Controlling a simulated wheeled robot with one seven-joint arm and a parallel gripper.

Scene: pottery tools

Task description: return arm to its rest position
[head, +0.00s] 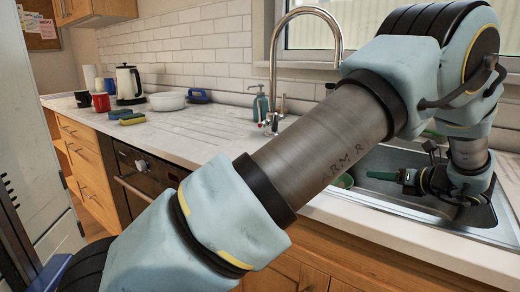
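My arm crosses the head view from the lower left to the upper right, then bends down at the right over the sink (368,212). My gripper (408,178) is small at the end of the arm, low at the sink basin and pointing left. Its fingers are dark and partly lost against the basin, so I cannot tell whether they are open or shut or hold anything. A green thing (345,181) shows in the sink, mostly hidden behind my arm.
A tall tap (338,45) and a teal soap bottle (260,104) stand behind my arm. Along the left counter are a kettle (128,83), red mug (102,102), dark mug (83,99), white bowl (167,101), blue object (198,96) and sponges (131,121). The middle counter is clear.

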